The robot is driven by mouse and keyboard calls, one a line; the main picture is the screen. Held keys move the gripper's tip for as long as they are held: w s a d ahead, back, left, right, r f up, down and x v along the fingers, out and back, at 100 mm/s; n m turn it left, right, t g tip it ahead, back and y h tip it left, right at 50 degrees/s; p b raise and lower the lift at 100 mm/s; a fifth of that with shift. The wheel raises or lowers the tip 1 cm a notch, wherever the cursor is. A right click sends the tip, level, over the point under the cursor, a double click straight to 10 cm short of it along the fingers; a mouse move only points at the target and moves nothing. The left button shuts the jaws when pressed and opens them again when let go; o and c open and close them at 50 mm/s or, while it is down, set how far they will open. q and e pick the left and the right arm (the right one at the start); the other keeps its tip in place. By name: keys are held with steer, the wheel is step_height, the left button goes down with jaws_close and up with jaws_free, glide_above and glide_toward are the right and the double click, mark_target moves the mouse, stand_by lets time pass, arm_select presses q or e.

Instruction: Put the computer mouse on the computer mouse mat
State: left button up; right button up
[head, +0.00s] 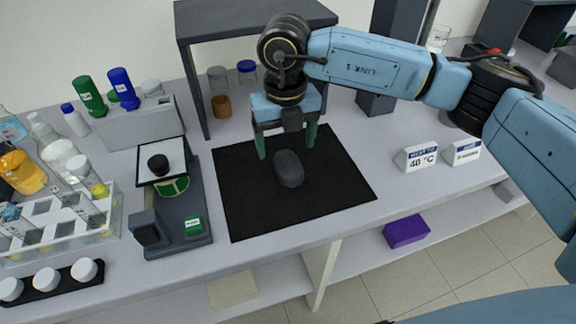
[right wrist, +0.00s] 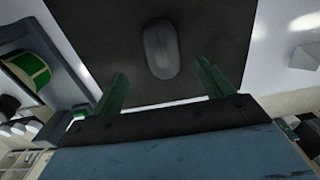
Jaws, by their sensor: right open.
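The dark grey computer mouse (head: 289,169) lies on the black mouse mat (head: 340,185), near its middle, in the head view. It also shows in the right wrist view (right wrist: 161,49), with the mat (right wrist: 100,30) around it. My right gripper (head: 286,153) is open and empty, its green fingers apart just behind the mouse in the head view. In the right wrist view the open fingertips (right wrist: 162,82) point towards the mouse, with a gap between them and it. My left gripper is not in view.
A balance-like device (head: 178,215) stands left of the mat. A grey shelf (head: 250,22) stands behind it, with jars underneath. Two small signs (head: 416,158) stand to the right. Bottles and a tube rack (head: 60,225) fill the left side. The bench right of the mat is mostly clear.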

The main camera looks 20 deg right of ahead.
mark_target(288, 160)
steer(key=shift+w+d+f, duration=0.1)
steer(key=shift+d+f, duration=0.05)
steer(key=shift+f, duration=1.3)
steer(key=shift+d+f, duration=0.1)
steer(key=shift+f, duration=1.35)
steer(key=c, duration=1.2)
